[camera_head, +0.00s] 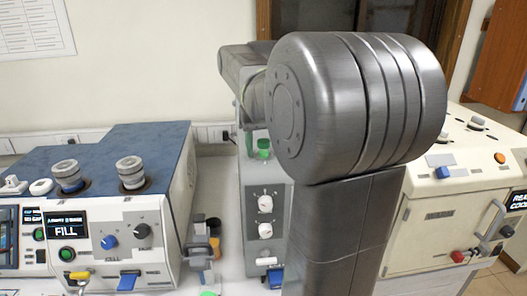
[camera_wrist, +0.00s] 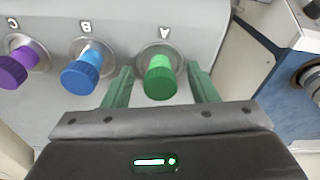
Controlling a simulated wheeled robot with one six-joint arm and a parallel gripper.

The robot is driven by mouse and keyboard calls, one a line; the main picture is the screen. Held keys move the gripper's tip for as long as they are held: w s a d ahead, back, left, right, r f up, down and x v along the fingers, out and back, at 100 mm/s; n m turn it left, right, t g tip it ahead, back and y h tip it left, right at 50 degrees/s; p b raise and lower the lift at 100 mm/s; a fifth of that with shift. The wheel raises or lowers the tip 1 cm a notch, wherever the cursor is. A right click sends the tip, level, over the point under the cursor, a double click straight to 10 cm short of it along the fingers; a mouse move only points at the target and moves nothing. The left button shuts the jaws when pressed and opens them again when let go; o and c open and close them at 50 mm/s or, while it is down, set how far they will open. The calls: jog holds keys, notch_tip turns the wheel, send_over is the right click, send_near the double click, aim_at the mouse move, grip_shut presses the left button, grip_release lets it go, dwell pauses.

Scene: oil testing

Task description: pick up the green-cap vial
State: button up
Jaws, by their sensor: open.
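The green-cap vial (camera_wrist: 160,78) sits in the round holder marked A on a grey panel in the wrist view. My gripper (camera_wrist: 161,88) is open, with one green finger on each side of the green cap. Gaps show between the cap and both fingers, and nothing is gripped. In the head view the green cap (camera_head: 263,148) shows small on the grey unit, just left of my large arm joint.
A blue-capped vial (camera_wrist: 82,74) at B is close beside my gripper's left finger, and a purple-capped vial (camera_wrist: 12,69) at C is farther left. A blue and white machine marked FILL (camera_head: 120,215) stands left, and a cream machine (camera_head: 437,215) right.

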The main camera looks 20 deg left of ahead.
jog(key=shift+c, duration=0.2)
jog(key=c, duration=1)
